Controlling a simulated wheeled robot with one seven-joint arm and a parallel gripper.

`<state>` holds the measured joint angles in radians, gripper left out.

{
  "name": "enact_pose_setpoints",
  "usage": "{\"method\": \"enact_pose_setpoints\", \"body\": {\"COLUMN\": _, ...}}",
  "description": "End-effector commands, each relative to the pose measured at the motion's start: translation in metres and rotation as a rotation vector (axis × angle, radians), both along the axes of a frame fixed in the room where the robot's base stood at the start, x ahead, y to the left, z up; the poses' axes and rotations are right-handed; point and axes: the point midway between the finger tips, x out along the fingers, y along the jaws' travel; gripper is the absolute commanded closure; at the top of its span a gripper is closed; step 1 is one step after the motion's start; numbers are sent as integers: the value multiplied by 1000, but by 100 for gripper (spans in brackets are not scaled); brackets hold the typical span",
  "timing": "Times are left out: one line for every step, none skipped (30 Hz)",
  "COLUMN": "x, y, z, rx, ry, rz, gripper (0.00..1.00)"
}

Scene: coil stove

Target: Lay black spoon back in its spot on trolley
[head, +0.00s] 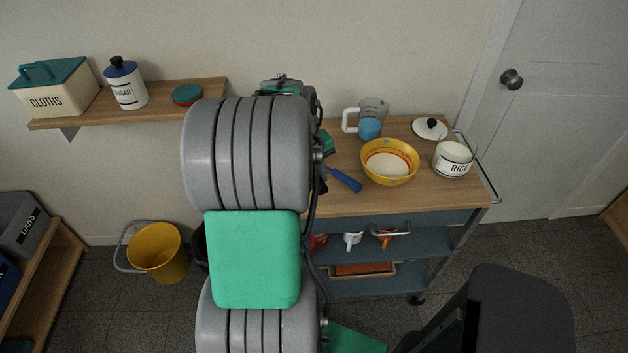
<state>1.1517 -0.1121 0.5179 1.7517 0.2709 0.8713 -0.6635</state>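The wooden-topped trolley (440,195) stands against the wall right of centre, with blue-grey shelves below. I cannot make out the black spoon anywhere; my arm covers the left part of the trolley top. My gripper is hidden behind my own grey and green arm links, so I cannot see its fingers or whether it holds anything.
On the trolley are a yellow bowl (389,162), a measuring jug (371,120), a rice jar (453,160), a white lid (429,129) and a blue-handled item (344,180). A wall shelf (150,106) holds containers. A yellow bucket (158,255) stands on the floor.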

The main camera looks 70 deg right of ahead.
Motion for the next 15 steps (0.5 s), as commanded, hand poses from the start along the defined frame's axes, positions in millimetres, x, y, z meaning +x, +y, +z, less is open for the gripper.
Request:
{"method": "enact_pose_setpoints", "body": {"x": 4, "y": -4, "z": -7, "rx": 3, "ry": 1, "rz": -1, "gripper": 100}}
{"method": "enact_pose_setpoints", "body": {"x": 6, "y": -7, "z": -10, "rx": 1, "ry": 0, "rz": 0, "gripper": 100}}
{"method": "enact_pose_setpoints", "body": {"x": 8, "y": -9, "z": -14, "rx": 1, "ry": 1, "rz": 0, "gripper": 100}}
{"method": "enact_pose_setpoints", "body": {"x": 10, "y": -11, "z": -17, "rx": 0, "ry": 0, "rz": 0, "gripper": 100}}
{"method": "enact_pose_setpoints", "body": {"x": 11, "y": -13, "z": -19, "rx": 0, "ry": 0, "rz": 1, "gripper": 100}}
{"method": "enact_pose_setpoints", "body": {"x": 14, "y": -16, "z": -25, "rx": 2, "ry": 0, "rz": 1, "gripper": 100}}
{"method": "enact_pose_setpoints", "body": {"x": 13, "y": -15, "z": -29, "rx": 2, "ry": 1, "rz": 0, "gripper": 100}}
{"method": "enact_pose_setpoints", "body": {"x": 13, "y": -14, "z": -35, "rx": 4, "ry": 2, "rz": -1, "gripper": 100}}
{"method": "enact_pose_setpoints", "body": {"x": 13, "y": -14, "z": -42, "rx": 3, "ry": 1, "rz": -1, "gripper": 100}}
{"method": "enact_pose_setpoints", "body": {"x": 13, "y": -15, "z": -46, "rx": 2, "ry": 1, "rz": 0, "gripper": 100}}
{"method": "enact_pose_setpoints", "body": {"x": 13, "y": -15, "z": -49, "rx": 1, "ry": 1, "rz": 0, "gripper": 100}}
{"method": "enact_pose_setpoints", "body": {"x": 13, "y": -15, "z": -52, "rx": 0, "ry": 0, "rz": -1, "gripper": 100}}
{"method": "enact_pose_setpoints", "body": {"x": 13, "y": -15, "z": -54, "rx": -1, "ry": -1, "rz": -1, "gripper": 100}}
{"method": "enact_pose_setpoints", "body": {"x": 13, "y": -15, "z": -54, "rx": -1, "ry": -1, "rz": -1, "gripper": 100}}
{"method": "enact_pose_setpoints", "body": {"x": 13, "y": -15, "z": -54, "rx": -2, "ry": -1, "rz": -1, "gripper": 100}}
